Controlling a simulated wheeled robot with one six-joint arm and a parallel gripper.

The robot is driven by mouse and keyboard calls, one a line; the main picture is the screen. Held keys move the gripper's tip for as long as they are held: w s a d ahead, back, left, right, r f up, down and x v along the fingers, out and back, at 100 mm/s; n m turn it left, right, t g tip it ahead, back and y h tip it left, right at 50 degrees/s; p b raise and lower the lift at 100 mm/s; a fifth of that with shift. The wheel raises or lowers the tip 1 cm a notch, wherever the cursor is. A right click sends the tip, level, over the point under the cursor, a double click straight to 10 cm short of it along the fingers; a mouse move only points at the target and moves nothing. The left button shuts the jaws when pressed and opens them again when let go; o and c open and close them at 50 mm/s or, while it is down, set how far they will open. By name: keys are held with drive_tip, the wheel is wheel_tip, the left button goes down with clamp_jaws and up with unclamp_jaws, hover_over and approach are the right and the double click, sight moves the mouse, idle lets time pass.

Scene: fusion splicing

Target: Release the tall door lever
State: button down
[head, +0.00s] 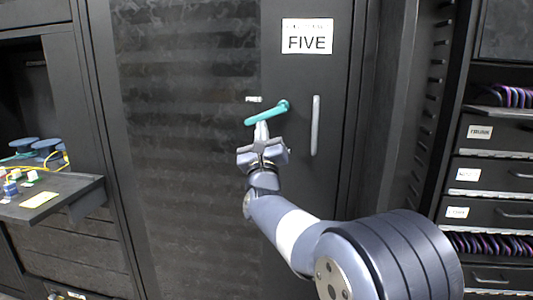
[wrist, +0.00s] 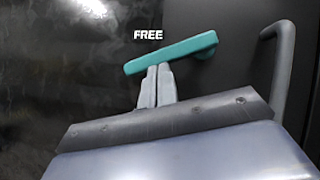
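The teal door lever (head: 268,112) is on the tall dark door (head: 190,130). It slopes slightly down to the left from its pivot at the right. Its left end is close to the white "FREE" label (head: 254,99). In the wrist view the lever (wrist: 168,53) crosses above my gripper's fingertips. My gripper (head: 262,125) is just under the lever, with its two fingers (wrist: 157,70) side by side and close together. Nothing shows between them. The tips appear to meet the lever's lower edge, but I cannot tell whether they touch.
A grey vertical handle (head: 316,125) stands right of the lever. A "FIVE" sign (head: 307,36) is above. A shelf (head: 60,200) with blue spools (head: 47,147) juts out at the left. A rack of labelled drawers (head: 490,175) stands at the right.

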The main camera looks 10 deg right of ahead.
drive_tip(key=b, duration=0.1)
drive_tip(key=m+b, duration=0.1)
drive_tip(key=shift+w+a+r+m+h+b, duration=0.15)
drive_tip(key=shift+a+r+m+h+b, duration=0.15)
drive_tip(key=shift+a+r+h+b, duration=0.1)
drive_tip(key=shift+r, duration=0.15)
idle(0.3)
